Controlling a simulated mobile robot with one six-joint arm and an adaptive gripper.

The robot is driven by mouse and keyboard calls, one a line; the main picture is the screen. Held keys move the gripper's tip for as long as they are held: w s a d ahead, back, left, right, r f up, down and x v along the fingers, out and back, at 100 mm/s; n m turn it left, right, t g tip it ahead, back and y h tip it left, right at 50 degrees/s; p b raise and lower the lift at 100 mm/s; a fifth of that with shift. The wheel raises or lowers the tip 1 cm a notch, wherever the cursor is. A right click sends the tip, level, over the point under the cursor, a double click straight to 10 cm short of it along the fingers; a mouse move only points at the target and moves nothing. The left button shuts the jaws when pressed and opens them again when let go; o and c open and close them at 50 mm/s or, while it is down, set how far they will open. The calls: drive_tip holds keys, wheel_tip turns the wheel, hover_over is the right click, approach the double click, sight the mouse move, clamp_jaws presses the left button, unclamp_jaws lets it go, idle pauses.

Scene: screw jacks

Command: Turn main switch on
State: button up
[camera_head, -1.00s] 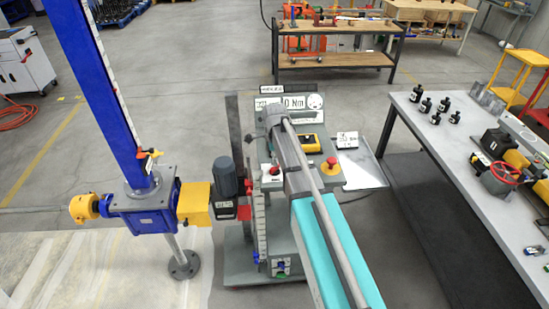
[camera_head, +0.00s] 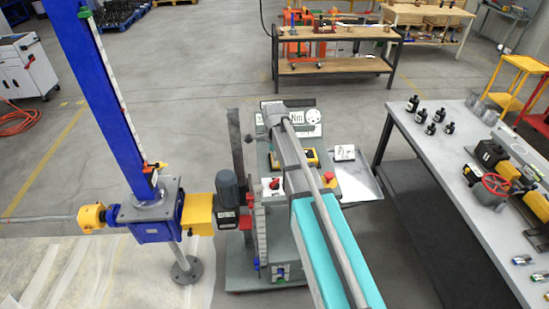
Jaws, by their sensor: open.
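The grey control console (camera_head: 338,190) stands in the middle, behind my arm. A red knob on a white plate (camera_head: 271,184) sits on its left part and looks like the main switch; its setting is too small to read. A red button on a yellow base (camera_head: 328,177) lies to the right of my arm, partly covered by it. A yellow handheld device (camera_head: 311,158) lies on the console behind my arm. My arm reaches from the bottom over the console, and its far end covers part of the Nm display (camera_head: 303,122). My gripper's fingers do not show.
A blue screw jack column (camera_head: 100,90) with a yellow coupling (camera_head: 92,217) and a grey motor (camera_head: 227,188) stands left of the console. A workbench (camera_head: 455,170) with black parts and a red handwheel (camera_head: 495,184) stands at right.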

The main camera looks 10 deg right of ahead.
drive_tip(key=s+d+f+n+b, duration=0.1)
drive_tip(key=s+f+n+b, duration=1.8)
drive_tip(key=s+f+b, duration=0.2)
drive_tip(key=shift+s+f+b, duration=0.35)
drive_tip(key=shift+f+b, duration=0.5)
drive_tip(key=shift+b, duration=0.2)
idle(0.5)
drive_tip(key=shift+r, duration=0.1)
wheel_tip(320, 180, up, 24)
drive_tip(key=m+p, duration=1)
drive_tip(key=p, duration=1.4)
hover_over(274, 181)
drive_tip(key=shift+w+d+r, duration=0.1)
drive_tip(key=shift+f, duration=0.2)
wheel_tip(274, 181, down, 13)
drive_tip(key=b, duration=1.3)
drive_tip(key=shift+f, duration=0.2)
